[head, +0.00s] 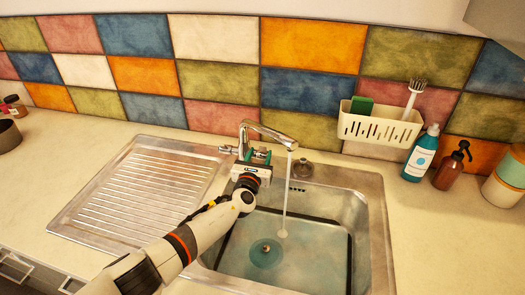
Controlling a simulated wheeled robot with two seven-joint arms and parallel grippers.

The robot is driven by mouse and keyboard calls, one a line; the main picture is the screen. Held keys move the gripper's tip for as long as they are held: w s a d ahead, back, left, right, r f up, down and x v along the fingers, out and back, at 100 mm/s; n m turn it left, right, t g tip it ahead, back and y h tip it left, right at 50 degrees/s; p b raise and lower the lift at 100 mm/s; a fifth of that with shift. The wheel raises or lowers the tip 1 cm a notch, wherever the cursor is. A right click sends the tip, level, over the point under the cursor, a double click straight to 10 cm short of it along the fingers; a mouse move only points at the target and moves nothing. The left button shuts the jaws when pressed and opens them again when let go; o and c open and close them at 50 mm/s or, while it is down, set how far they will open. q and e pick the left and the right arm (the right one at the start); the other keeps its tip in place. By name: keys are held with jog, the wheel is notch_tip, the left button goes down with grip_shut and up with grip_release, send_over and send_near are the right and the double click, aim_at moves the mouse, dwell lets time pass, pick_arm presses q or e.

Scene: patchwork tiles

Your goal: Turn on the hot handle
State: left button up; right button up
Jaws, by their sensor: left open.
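The metal faucet (265,132) stands at the back of the sink, and a stream of water (286,190) runs from its spout into the basin. A handle (227,149) sticks out on the left side of the faucet's base. My left gripper (252,158) is open right at the faucet's base, close to its handles. Whether the fingers touch a handle cannot be told. The gripper hides part of the base, and no hot or cold mark can be made out. My right gripper is not in view.
The sink basin (362,215) holds water, with a round drain (265,253) on its bottom. A ribbed drainboard (140,190) lies left. A cream caddy (380,130) hangs on the tiled wall.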

aim_at(262, 148)
pick_arm(q)
jog(key=b+x, duration=0.3)
jog(key=shift+w+d+f, duration=0.1)
jog(key=shift+w+f, duration=0.15)
jog(key=shift+w, duration=0.05)
jog(key=shift+w+d+r+b, duration=0.1)
jog(key=shift+w+d+b, duration=0.05)
jog(key=shift+w+b, duration=0.3)
jog(key=shift+w+r, duration=0.15)
